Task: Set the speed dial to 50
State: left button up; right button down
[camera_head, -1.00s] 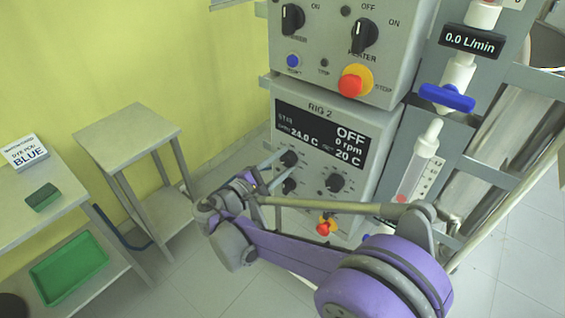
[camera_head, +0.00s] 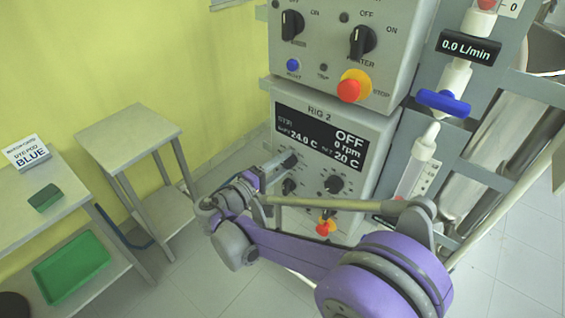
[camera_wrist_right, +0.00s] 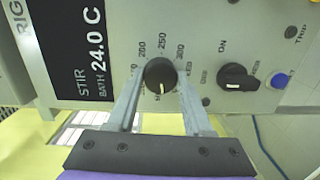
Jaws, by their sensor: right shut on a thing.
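The speed dial (camera_wrist_right: 160,75) is a round black knob on the front panel of the RIG 2 box, with numbers such as 200, 250 and 300 printed around it. Its white mark points toward the bottom of the right wrist view. My right gripper (camera_wrist_right: 159,82) is shut on the dial, one grey finger on each side. In the head view, the right gripper (camera_head: 281,163) reaches the dial (camera_head: 291,160), which is partly covered by the fingers. The display (camera_head: 320,137) reads OFF, 0 rpm, 24.0 C and 20 C. My left gripper is not in view.
A black switch knob (camera_wrist_right: 238,77) and a blue button (camera_wrist_right: 279,81) sit beside the dial. Another black knob (camera_head: 334,184) and a red stop button (camera_head: 325,228) are on the same panel. An upper control box (camera_head: 335,50) hangs above. A small table (camera_head: 130,125) stands left.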

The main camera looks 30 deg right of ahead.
jog(key=shift+m, duration=0.8)
jog(key=shift+c, duration=1.5)
grip_release()
jog(key=v, duration=1.1)
